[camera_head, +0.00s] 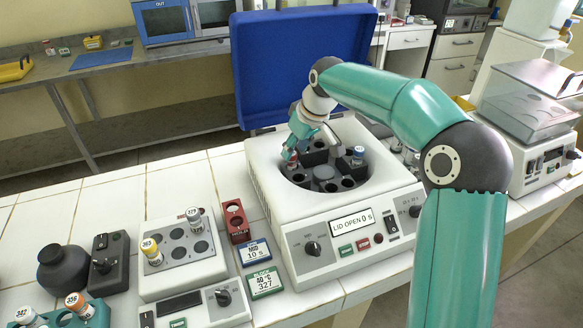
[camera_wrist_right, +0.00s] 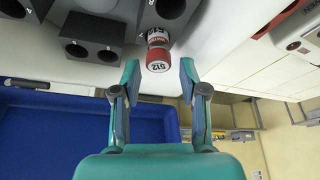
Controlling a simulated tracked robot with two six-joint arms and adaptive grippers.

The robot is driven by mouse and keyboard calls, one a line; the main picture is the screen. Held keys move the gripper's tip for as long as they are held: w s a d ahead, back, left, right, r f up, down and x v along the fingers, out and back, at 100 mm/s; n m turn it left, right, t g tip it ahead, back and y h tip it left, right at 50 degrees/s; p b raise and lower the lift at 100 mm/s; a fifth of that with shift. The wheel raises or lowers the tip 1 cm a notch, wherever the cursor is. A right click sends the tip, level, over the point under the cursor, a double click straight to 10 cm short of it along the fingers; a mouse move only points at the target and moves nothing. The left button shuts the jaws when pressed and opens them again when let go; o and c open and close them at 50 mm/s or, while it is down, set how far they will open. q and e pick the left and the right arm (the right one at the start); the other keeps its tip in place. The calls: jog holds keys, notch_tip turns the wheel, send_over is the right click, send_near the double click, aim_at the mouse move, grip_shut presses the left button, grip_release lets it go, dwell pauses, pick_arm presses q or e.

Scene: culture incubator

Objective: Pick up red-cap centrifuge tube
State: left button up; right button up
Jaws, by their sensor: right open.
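The red-cap centrifuge tube (camera_head: 292,158) stands in a slot on the left side of the rotor inside the open white centrifuge (camera_head: 264,185). My right gripper (camera_head: 297,143) reaches down over the rotor and partly hides the tube in the head view. In the wrist view my right gripper (camera_wrist_right: 159,75) is open, with one finger to each side and nothing held. The tube's lower part is hidden in its slot. My left gripper is not in view.
A blue-cap tube (camera_head: 358,152) stands in the rotor's right side. The centrifuge's raised blue lid (camera_head: 262,62) is behind my right arm. A heating block (camera_head: 181,262) with two tubes, a red rack (camera_head: 235,217) and label cards (camera_head: 264,282) stand left of the centrifuge.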

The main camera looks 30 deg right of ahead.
aim_at(292, 168)
jog(key=x, duration=0.4)
jog(key=shift+f, duration=0.25)
jog(key=shift+d, duration=0.1)
jog(key=shift+c, duration=0.2)
grip_shut()
jog(key=shift+r, duration=0.2)
